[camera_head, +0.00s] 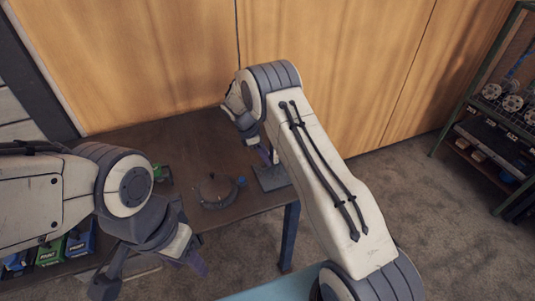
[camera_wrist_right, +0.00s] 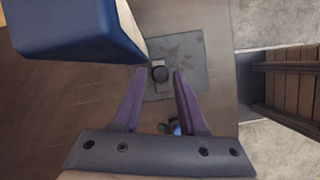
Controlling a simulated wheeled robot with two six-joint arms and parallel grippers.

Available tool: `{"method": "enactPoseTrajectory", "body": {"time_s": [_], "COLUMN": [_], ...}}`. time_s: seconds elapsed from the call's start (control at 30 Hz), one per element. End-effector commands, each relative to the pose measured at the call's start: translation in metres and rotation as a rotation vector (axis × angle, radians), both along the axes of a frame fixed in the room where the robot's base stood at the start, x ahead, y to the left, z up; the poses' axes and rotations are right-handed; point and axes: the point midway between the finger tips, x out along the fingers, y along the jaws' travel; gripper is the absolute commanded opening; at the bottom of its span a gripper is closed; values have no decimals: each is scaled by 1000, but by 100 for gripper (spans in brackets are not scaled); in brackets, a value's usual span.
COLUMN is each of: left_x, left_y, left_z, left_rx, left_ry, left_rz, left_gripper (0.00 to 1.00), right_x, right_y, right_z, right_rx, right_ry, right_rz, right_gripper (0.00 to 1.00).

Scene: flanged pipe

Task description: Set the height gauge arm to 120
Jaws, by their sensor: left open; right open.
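The height gauge shows in the head view as a dark square base (camera_head: 272,180) near the table's right edge, with a pale upright part above it, mostly hidden by my right arm. The gauge's scale and arm setting cannot be read. My left gripper (camera_head: 197,268) is open and empty in front of the table, away from the gauge.
A round grey flanged part (camera_head: 216,190) with a blue knob stands on the dark table (camera_head: 150,140), left of the gauge. A large blue-edged block (camera_wrist_right: 80,35) fills the wrist view's upper left. Green and blue boxes (camera_head: 80,242) sit lower left; a shelf rack (camera_head: 490,120) stands right.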

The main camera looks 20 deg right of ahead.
Motion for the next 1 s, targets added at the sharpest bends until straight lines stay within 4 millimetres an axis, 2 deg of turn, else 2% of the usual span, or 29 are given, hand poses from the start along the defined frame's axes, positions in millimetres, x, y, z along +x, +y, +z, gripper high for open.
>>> {"method": "enactPoseTrajectory", "body": {"time_s": [0.13, 0.17, 0.23, 0.27, 1.0], "left_x": [0, 0, 0, 0, 0], "left_y": [0, 0, 0, 0, 0], "left_z": [0, 0, 0, 0, 0], "left_rx": [0, 0, 0, 0, 0], "left_ry": [0, 0, 0, 0, 0], "left_rz": [0, 0, 0, 0, 0], "left_gripper": [50, 50, 50, 50, 50], "right_x": [0, 0, -1, -1, -1], "right_y": [-1, -1, -2, -2, -3], "right_z": [0, 0, 0, 0, 1], "right_rx": [0, 0, 0, 0, -1], "right_ry": [1, 0, 0, 0, 2], "right_rz": [-1, -2, -2, -2, -4], "right_gripper": [42, 34, 7, 0, 0]}}
